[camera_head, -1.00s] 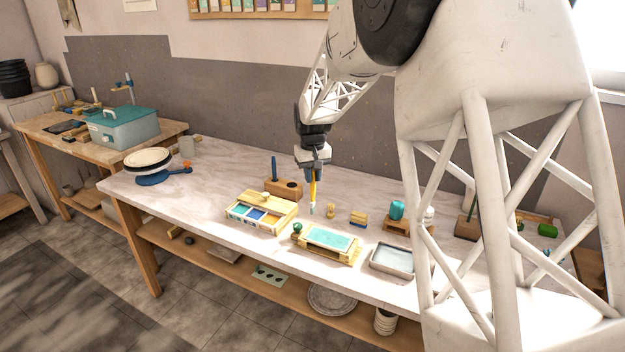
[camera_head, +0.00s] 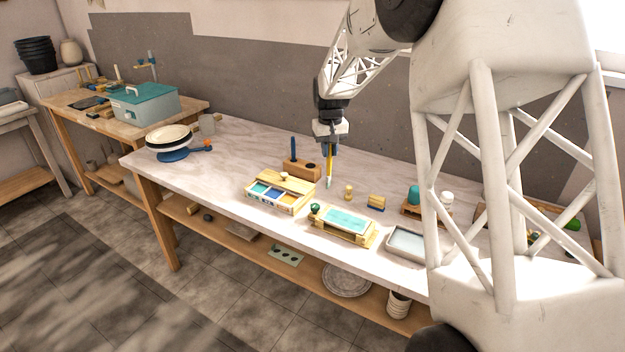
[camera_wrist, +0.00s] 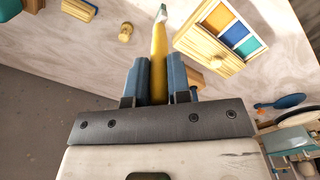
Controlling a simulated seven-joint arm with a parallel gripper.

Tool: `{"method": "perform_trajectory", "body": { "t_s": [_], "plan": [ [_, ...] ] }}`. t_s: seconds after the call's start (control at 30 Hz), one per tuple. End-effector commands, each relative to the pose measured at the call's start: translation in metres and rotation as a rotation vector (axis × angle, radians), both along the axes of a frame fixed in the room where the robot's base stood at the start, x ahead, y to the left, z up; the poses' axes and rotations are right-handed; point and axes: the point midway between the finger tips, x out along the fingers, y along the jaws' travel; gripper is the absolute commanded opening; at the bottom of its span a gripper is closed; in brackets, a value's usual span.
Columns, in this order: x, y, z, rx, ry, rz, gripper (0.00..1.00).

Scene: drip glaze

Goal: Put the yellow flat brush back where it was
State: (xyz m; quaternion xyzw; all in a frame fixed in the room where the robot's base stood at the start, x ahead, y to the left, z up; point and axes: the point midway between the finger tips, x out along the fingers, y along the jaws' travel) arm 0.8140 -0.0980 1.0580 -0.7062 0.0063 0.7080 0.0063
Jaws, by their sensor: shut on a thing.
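My gripper (camera_head: 329,150) is shut on the yellow flat brush (camera_head: 330,165). The brush hangs upright with its pale tip down, in front of and to the right of the wooden brush block (camera_head: 297,172). In the wrist view, my gripper (camera_wrist: 158,82) has its two blue-grey fingers around the yellow handle (camera_wrist: 159,50). A blue brush (camera_head: 293,147) stands upright in the left part of the block, and the right part shows a dark hole. The block (camera_wrist: 194,77) is mostly hidden behind a finger in the wrist view.
A wooden paint box (camera_head: 280,205) lies in front of the block. A teal tile on a wooden frame (camera_head: 343,237) and a grey tray (camera_head: 405,244) are nearer the front edge.

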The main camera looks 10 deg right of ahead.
Motion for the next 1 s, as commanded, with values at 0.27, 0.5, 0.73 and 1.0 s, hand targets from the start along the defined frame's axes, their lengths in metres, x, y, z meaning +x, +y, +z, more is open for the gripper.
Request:
{"method": "perform_trajectory", "body": {
  "t_s": [0.27,0.5,0.73,1.0],
  "plan": [
    [0.044,-0.001,0.004,0.000,0.000,-0.023,0.00],
    [0.079,-0.001,0.007,0.000,0.000,-0.045,0.00],
    [0.113,-0.001,0.007,0.000,0.001,-0.065,0.00],
    [0.152,-0.001,0.006,0.000,0.001,-0.089,0.00]
  ]
}}
